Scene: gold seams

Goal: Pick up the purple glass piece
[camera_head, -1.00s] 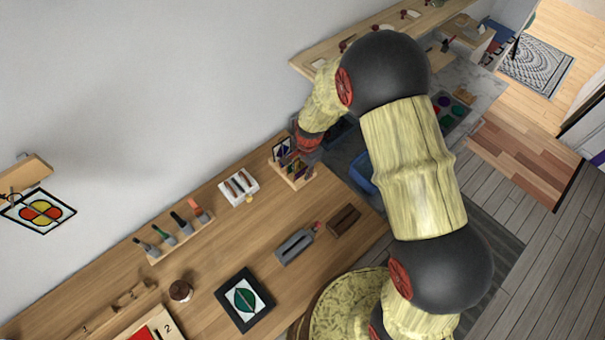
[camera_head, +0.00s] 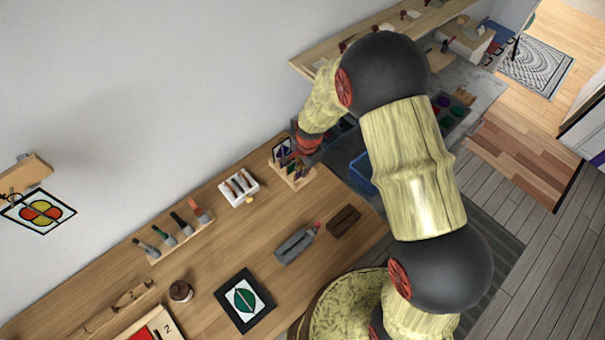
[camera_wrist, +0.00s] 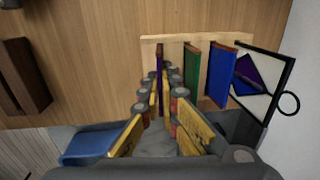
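The purple glass piece (camera_wrist: 159,62) stands edge-on in a light wooden rack (camera_wrist: 150,39), at the left end of the row in the wrist view. My gripper (camera_wrist: 161,88) reaches to it, with one finger on each side of the piece. The fingers are close together, and I cannot tell whether both touch the glass. In the head view my gripper (camera_head: 298,152) is at the rack (camera_head: 296,183), and my wrist hides part of the pieces.
A green piece (camera_wrist: 191,68) and a blue piece (camera_wrist: 221,78) stand right of the purple one, close to my right finger. A framed purple-and-blue design (camera_wrist: 262,85) is beside them. A dark brown block (camera_wrist: 22,75) lies left. A white tool holder (camera_head: 239,188) stands near the rack.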

